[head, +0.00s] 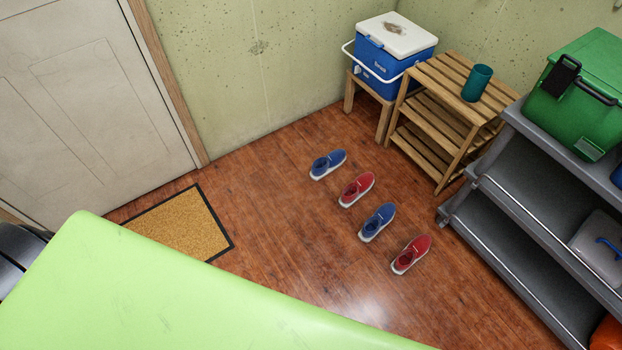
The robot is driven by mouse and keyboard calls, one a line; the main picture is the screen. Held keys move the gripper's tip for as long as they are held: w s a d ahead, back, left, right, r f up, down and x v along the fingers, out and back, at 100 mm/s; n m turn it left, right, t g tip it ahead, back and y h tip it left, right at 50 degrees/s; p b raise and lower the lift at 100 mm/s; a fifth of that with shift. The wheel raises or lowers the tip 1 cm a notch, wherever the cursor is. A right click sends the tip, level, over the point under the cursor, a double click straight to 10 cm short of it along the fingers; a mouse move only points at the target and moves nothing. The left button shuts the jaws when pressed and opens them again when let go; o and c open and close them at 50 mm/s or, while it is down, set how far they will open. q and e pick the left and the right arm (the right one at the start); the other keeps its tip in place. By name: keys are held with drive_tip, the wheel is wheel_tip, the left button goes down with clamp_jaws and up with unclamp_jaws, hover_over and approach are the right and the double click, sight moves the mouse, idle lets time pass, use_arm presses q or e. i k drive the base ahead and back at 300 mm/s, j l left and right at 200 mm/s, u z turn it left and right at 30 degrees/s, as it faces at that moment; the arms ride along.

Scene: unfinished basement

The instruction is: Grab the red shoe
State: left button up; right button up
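Two red shoes and two blue shoes stand in a slanting row on the wood floor in the head view. One red shoe (357,190) is between the two blue shoes. The other red shoe (411,255) is at the near right end of the row. One blue shoe (328,164) is at the far left end, and the other blue shoe (377,222) is between the red ones. All have white soles and stand apart from each other. Neither of my grippers is in view.
A green surface (180,300) fills the lower left foreground. A doormat (176,222) lies before the door (90,90). A slatted wooden rack (437,130), a blue cooler (385,62) on a stool and a grey shelf (520,230) stand right. Floor around the shoes is clear.

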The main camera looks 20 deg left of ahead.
sight(352, 192)
drive_tip(key=u, duration=0.2)
drive_tip(key=z, duration=0.65)
drive_tip(key=i+j+z, duration=0.15)
drive_tip(key=j+z, duration=0.25)
drive_tip(key=j, duration=0.2)
drive_tip(key=i+j+z, duration=0.1)
drive_tip(key=j+z, duration=0.3)
drive_tip(key=j, duration=0.2)
drive_tip(key=j+z, duration=0.45)
drive_tip(key=j, duration=0.15)
